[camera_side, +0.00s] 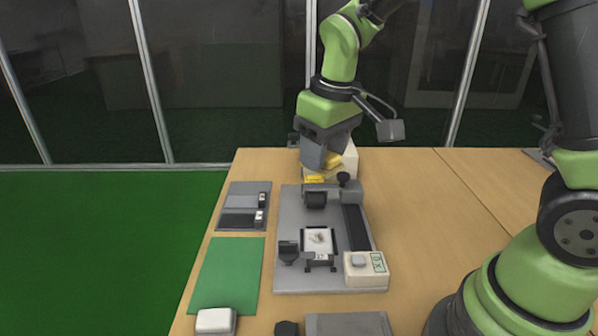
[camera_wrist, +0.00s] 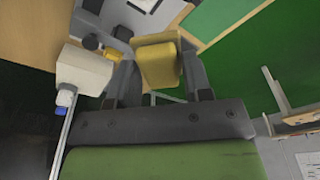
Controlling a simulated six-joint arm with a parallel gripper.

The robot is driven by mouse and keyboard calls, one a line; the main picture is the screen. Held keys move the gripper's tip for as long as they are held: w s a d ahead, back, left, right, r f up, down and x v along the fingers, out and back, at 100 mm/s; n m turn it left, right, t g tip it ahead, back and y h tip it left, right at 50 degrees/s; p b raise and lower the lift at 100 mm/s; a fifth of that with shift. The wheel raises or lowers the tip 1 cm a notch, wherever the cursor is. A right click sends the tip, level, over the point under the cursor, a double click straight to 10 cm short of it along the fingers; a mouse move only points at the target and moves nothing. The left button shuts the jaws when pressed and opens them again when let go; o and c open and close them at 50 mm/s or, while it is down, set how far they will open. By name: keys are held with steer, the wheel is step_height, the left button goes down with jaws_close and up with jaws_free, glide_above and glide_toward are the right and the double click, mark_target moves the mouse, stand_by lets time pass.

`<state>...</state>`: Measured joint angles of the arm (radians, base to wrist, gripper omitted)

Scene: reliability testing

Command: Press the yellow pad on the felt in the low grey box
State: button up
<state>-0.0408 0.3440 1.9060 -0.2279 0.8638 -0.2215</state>
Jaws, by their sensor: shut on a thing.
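My gripper (camera_side: 322,158) is at the back of the table, in front of a white box. It is shut on the yellow pad (camera_wrist: 160,66), which sits between the two grey fingers in the wrist view. In the side view a finger partly hides the yellow pad (camera_side: 333,160). A low grey tray (camera_side: 246,188) with a lighter and a darker part lies to the left of my gripper and nearer the camera; it may be the low grey box. I cannot make out for certain which part is felt.
A grey test rig (camera_side: 285,235) with a black knob (camera_side: 343,178) stands just in front of my gripper. A green mat (camera_side: 226,272) lies left of the rig. The white box (camera_wrist: 85,70) is close beside my gripper.

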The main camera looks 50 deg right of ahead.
steer(key=s+a+f+n, duration=0.1)
steer(key=a+f+n, duration=0.2)
steer(key=a, duration=0.6)
steer(key=s+a+f+n, duration=0.2)
steer(key=a+f, duration=0.3)
steer(key=a, duration=0.5)
steer(key=s+a+f+n+y, duration=0.1)
steer(key=a+f+n, duration=0.2)
steer(key=a, duration=0.6)
steer(key=shift+s+a+f+n+g, duration=0.3)
steer(key=shift+s+a+f, duration=0.1)
steer(key=shift+f, duration=0.1)
steer(key=shift+w+f, duration=0.1)
steer(key=shift+f, duration=2.45)
steer(key=shift+f, duration=0.65)
step_height(320, 180, up, 7)
steer(key=shift+r, duration=0.1)
